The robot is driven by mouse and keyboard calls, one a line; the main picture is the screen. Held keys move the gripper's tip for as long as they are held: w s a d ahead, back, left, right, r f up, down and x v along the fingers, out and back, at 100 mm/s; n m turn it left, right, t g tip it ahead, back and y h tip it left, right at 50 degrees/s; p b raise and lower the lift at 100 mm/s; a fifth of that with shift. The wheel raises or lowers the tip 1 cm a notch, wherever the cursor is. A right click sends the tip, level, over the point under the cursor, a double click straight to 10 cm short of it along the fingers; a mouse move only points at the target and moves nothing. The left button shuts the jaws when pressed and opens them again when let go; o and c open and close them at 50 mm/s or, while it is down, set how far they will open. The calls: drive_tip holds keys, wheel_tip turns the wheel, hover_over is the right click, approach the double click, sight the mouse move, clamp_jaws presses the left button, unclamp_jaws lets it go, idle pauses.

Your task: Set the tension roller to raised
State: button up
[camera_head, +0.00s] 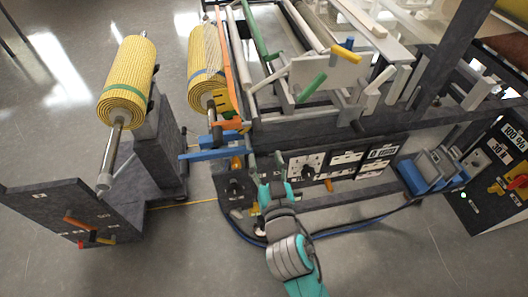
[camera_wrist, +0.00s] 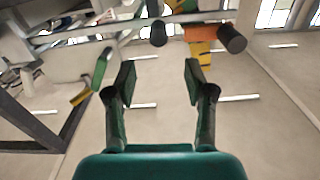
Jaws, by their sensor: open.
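Several rollers and bars lie across the machine; I cannot tell for certain which is the tension roller. In the wrist view the green handle (camera_wrist: 99,70) and yellow handle (camera_wrist: 79,97) are left of my fingers. My gripper (camera_head: 267,163) is at the front of the machine, by the control panel. In the wrist view my gripper (camera_wrist: 160,77) is open and empty. A dark round bar end (camera_wrist: 157,33) shows beyond the gap between its fingers.
Two yellow mesh rolls (camera_head: 127,82) (camera_head: 205,62) stand at the left. A blue bar (camera_head: 212,153) juts out left of my gripper. The control panel (camera_head: 335,163) and a blue-grey unit (camera_head: 432,172) are to the right. Hoses cross the floor; the foreground floor is mostly open.

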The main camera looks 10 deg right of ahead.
drive_tip(key=shift+s, duration=0.1)
drive_tip(key=shift+f, duration=0.1)
drive_tip(key=c, duration=0.6)
drive_tip(key=shift+d+f+m, duration=0.15)
drive_tip(key=shift+f+m, duration=0.15)
drive_tip(key=shift+m, duration=0.1)
drive_tip(key=c, duration=0.4)
drive_tip(key=f+m+y, duration=0.1)
drive_tip(key=w+f+m+g, duration=0.1)
drive_tip(key=m, duration=0.1)
drive_tip(key=d+f+m+y, duration=0.1)
drive_tip(key=f+m, duration=0.1)
drive_tip(key=shift+w+d+y, duration=0.1)
drive_tip(key=shift+w+y, duration=0.1)
drive_tip(key=shift+y, duration=0.1)
clamp_jaws()
drive_tip(key=d+m+t+y, duration=0.15)
drive_tip(key=d+m, duration=0.55)
drive_tip(key=m, duration=0.7)
drive_tip(key=w+a+r, duration=0.2)
drive_tip(key=w+a, duration=0.3)
drive_tip(key=w, duration=0.5)
drive_tip(key=shift+a+r, duration=0.15)
drive_tip(key=shift+r, duration=0.25)
